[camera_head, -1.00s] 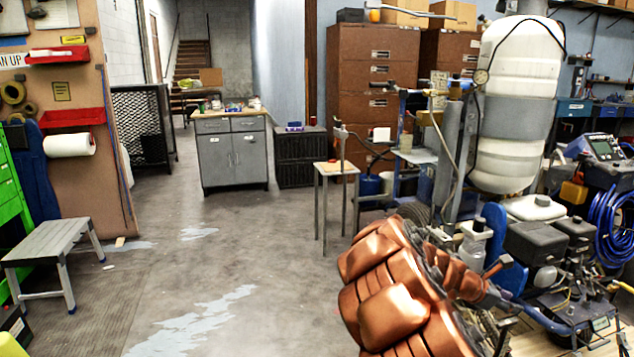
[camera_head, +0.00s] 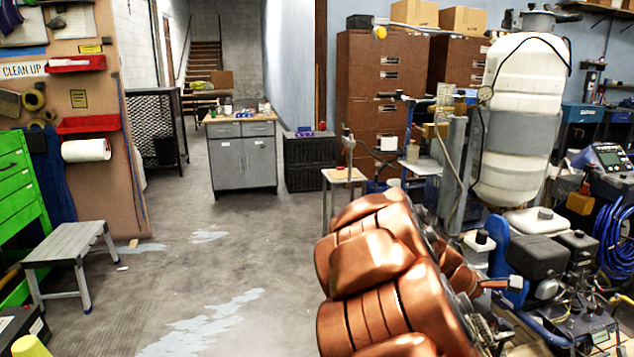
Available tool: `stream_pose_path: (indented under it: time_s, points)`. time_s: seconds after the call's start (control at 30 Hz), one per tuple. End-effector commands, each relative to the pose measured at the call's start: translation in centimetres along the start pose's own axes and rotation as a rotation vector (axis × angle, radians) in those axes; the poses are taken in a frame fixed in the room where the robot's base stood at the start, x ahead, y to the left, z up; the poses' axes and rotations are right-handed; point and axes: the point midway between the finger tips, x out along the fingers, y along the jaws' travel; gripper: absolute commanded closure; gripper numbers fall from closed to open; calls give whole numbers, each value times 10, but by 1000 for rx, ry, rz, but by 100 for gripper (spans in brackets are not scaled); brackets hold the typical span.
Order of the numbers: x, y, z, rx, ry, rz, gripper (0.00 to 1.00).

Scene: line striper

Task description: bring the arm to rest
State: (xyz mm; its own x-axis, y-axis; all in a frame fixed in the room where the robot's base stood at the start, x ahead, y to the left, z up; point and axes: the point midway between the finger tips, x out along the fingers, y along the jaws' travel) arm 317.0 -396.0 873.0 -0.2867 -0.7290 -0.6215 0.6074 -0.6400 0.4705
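My copper-coloured arm (camera_head: 385,275) shows at the lower middle right of the head view, folded in a bulky stack close to the camera. Dark metal parts line its right side. My gripper cannot be made out; the arm's far end is hidden behind its own links or out of the frame. I see nothing held.
The line striper with its white tank (camera_head: 520,120) and engine (camera_head: 540,262) stands close on the right, behind the arm in the picture. A small wooden-topped stand (camera_head: 345,176) is beyond the arm. A grey step stool (camera_head: 70,245) stands left. The middle floor is clear.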

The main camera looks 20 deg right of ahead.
Motion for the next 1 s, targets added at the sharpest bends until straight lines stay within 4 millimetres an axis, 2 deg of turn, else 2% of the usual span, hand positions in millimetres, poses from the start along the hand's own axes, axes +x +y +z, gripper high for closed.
stream_pose_path:
  time_s: [0.03, 0.27, 0.5, 0.7, 0.83, 1.0]
  points:
    - [-28, -4, 10, 59, 33, -16, 66]
    - [-110, -59, 20, 300, 174, -167, 66]
    - [-197, -130, 28, 449, 309, -375, 66]
    - [-267, -196, 44, 487, 386, -566, 66]
    - [-301, -235, 58, 475, 404, -667, 66]
    - [-324, -266, 71, 455, 406, -742, 66]
